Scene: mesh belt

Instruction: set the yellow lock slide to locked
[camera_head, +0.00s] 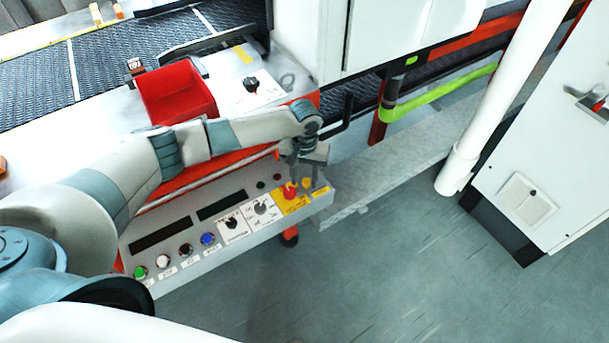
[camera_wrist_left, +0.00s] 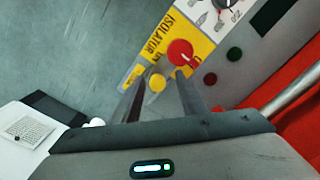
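The yellow lock slide shows as a small round yellow knob (camera_head: 306,183) at the right end of the control panel, on a yellow label plate. It also shows in the left wrist view (camera_wrist_left: 157,83), beside the red isolator knob (camera_wrist_left: 180,53). My left gripper (camera_head: 304,178) points down over this end of the panel. In the left wrist view its two fingers (camera_wrist_left: 160,90) stand apart on either side of the yellow knob, with gaps visible. Whether they touch it or how deep they reach is unclear. My right gripper is not in view.
The control panel (camera_head: 190,264) carries push buttons, dark displays and rotary knobs left of the gripper. The red isolator knob (camera_head: 289,190) is very close to the fingers. A red bin (camera_head: 178,93) stands behind my left arm. Open floor (camera_head: 400,270) lies at right.

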